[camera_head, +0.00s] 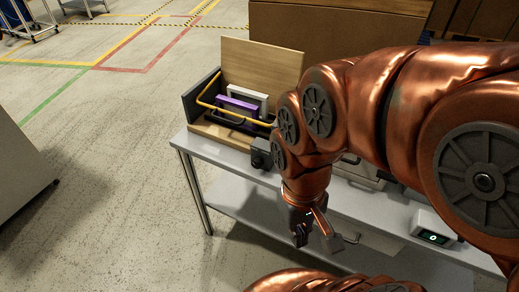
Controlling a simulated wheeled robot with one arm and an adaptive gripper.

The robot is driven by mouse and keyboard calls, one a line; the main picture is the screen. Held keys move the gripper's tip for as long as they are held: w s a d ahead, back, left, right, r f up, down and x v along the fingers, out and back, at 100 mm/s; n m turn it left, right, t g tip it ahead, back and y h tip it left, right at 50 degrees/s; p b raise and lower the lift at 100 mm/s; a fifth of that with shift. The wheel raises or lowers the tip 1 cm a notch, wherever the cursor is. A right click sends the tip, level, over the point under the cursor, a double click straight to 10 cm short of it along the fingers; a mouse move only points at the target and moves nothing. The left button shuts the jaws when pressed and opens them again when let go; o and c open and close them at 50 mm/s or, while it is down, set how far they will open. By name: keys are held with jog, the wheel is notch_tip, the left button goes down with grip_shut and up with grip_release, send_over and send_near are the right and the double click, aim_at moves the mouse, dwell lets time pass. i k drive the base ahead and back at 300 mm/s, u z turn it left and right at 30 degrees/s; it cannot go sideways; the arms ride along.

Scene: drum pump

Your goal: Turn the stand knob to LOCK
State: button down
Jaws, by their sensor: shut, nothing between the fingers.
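A dark, knob-like block (260,153) sits at the front of the wooden stand (222,133) on the table, just left of my arm. I cannot tell for certain that it is the stand knob, and no LOCK mark is readable. My gripper (316,234) points down in front of the table's front edge, below and to the right of the dark block and apart from it. It is shut and empty. My copper-coloured arm hides the table's middle and whatever stands behind it.
The stand holds a yellow bar (222,111), a purple piece (240,105) and an upright wooden board (262,68). A grey table (200,150) carries it. A small device with a lit display (433,238) is at the right. Open floor (110,190) lies to the left.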

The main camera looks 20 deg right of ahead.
aim_at(257, 163)
jog(key=u, duration=1.25)
jog(key=k, duration=0.45)
jog(key=u, duration=1.1)
